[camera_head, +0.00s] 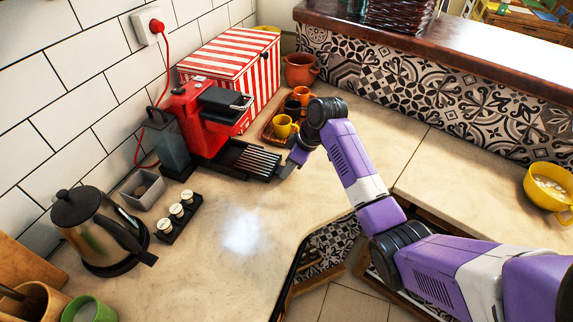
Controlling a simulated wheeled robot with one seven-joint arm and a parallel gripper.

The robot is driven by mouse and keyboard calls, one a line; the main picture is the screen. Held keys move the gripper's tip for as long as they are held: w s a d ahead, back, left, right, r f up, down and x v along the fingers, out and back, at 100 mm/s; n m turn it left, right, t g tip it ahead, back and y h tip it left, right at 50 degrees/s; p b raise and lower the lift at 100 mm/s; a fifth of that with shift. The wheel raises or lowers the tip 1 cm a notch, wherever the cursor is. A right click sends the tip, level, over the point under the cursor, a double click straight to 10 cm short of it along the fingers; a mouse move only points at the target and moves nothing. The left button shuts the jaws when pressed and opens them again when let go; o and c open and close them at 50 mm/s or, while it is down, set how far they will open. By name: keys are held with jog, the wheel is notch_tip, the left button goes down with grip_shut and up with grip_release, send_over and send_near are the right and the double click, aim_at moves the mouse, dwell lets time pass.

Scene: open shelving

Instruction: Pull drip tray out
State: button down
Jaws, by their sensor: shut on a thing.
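The drip tray (247,160) is black with a slatted top. It sits low at the front of the red coffee machine (205,125), on the counter, and sticks out to the right of it. My gripper (285,172) is at the tray's outer right end and is shut on it. The fingertips are small and partly hidden in this view. My purple and white arm reaches in from the lower right.
Orange and yellow cups (282,126) stand on a small wooden tray close behind my gripper. A red striped box (235,68) is behind the machine. A kettle (95,228) and a black holder with white-topped items (178,214) stand at left. The counter (260,225) in front is clear.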

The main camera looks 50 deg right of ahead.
jog(key=c, duration=0.9)
grip_release()
jog(key=shift+r, duration=0.1)
jog(key=b+v, duration=0.1)
jog(key=v, duration=0.6)
jog(key=shift+s+r, duration=0.1)
jog(key=shift+r, duration=0.2)
